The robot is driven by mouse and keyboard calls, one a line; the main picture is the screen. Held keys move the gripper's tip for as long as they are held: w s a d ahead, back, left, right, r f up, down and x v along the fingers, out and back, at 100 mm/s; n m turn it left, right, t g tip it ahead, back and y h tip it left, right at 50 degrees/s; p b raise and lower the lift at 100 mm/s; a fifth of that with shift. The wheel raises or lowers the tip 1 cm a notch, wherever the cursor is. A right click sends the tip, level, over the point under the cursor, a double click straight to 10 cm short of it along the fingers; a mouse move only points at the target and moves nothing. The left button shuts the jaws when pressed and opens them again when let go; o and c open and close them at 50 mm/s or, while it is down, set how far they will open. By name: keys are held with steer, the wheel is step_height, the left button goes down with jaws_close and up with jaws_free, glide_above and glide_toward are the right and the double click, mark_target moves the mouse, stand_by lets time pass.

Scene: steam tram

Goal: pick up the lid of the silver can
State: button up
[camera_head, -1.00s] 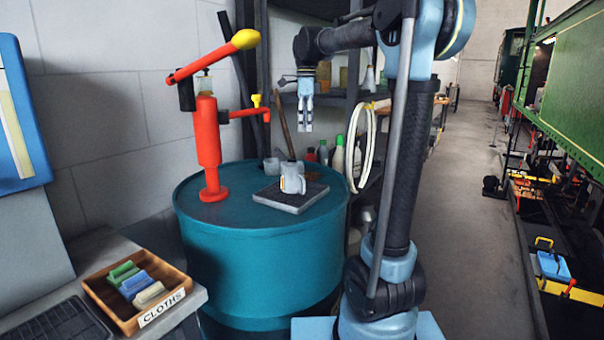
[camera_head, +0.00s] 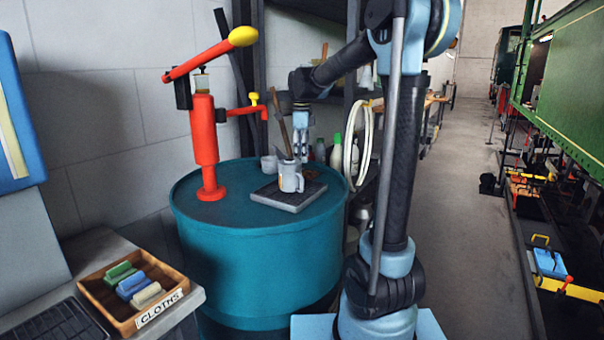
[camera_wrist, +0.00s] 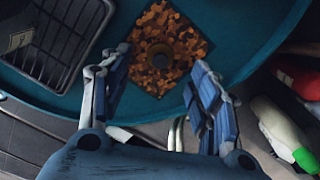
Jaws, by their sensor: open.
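The silver can (camera_head: 290,177) stands upright on a grey gridded tray (camera_head: 268,201) on the teal drum (camera_head: 260,250). A brown speckled patch (camera_head: 311,172) lies on the drum behind it, partly hidden. In the wrist view this patch (camera_wrist: 149,30) carries a small dark round thing (camera_wrist: 160,55); I cannot tell whether that is the lid. My gripper (camera_head: 302,152) points down behind the can, above the patch. In the wrist view, its open, empty fingers (camera_wrist: 158,78) stand either side of the round thing, apart from it.
A red pump (camera_head: 207,145) with a yellow-tipped handle stands on the drum, left of the can. A grey cup (camera_head: 269,165) stands behind the tray. Bottles (camera_head: 337,155) and a pale hoop (camera_head: 352,150) are behind the drum. A cloth box (camera_head: 112,312) is front left.

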steer(key=shift+w+f, duration=0.1)
steer(key=shift+f, duration=2.55)
steer(key=c, duration=0.8)
